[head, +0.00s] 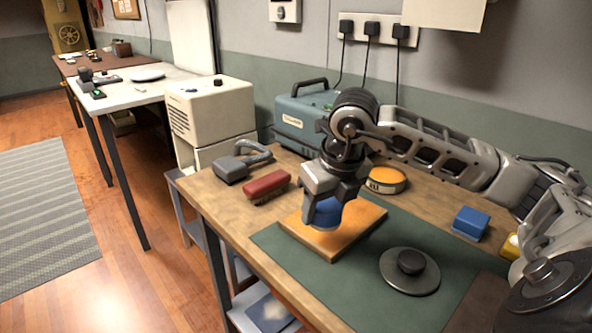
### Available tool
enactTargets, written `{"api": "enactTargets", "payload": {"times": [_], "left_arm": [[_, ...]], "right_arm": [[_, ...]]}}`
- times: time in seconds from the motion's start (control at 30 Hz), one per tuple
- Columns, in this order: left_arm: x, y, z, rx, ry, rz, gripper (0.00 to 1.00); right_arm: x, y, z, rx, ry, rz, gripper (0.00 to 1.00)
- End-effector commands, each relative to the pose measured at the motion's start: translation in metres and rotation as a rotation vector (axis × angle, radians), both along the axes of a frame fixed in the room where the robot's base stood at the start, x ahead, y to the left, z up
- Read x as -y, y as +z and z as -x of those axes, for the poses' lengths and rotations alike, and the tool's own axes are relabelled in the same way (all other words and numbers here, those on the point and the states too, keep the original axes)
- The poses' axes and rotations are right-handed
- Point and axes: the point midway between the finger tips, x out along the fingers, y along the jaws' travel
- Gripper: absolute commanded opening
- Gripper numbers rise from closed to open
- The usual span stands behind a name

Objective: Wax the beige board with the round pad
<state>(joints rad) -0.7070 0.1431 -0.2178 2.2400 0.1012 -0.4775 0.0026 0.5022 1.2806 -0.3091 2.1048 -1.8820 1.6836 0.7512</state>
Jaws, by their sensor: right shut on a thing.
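The board (352,228) is a flat square, light orange-brown, and lies on the green mat (300,262) on the workbench. My right gripper (328,196) points down over the board and is shut on a blue pad (323,216) with a rounded side. The pad is low over the board's left part; I cannot tell whether it touches. The gripper and pad hide part of the board. My left gripper is not in view.
A dark disc with a knob (411,270) lies on the mat, right of the board. A blue block (470,222) and a yellow item (511,246) are farther right. A red brush (267,186) and a grey clamp-like tool (240,163) lie at left. A teal machine (300,112) stands behind.

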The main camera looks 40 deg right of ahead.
Motion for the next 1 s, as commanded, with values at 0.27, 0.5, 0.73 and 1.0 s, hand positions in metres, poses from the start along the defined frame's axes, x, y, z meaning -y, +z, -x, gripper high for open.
{"api": "enactTargets", "payload": {"times": [0.27,0.5,0.73,1.0], "left_arm": [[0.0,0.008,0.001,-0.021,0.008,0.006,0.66],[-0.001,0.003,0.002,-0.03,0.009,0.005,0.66],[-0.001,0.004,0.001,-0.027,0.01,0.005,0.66],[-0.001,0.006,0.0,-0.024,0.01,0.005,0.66]], "right_arm": [[0.002,0.026,0.002,0.001,-0.005,0.0,0.34],[0.003,0.028,0.002,0.001,-0.006,0.0,0.34],[0.001,0.026,0.002,0.0,0.021,0.001,0.34],[-0.027,0.005,-0.001,0.0,0.477,-0.003,0.34]]}}
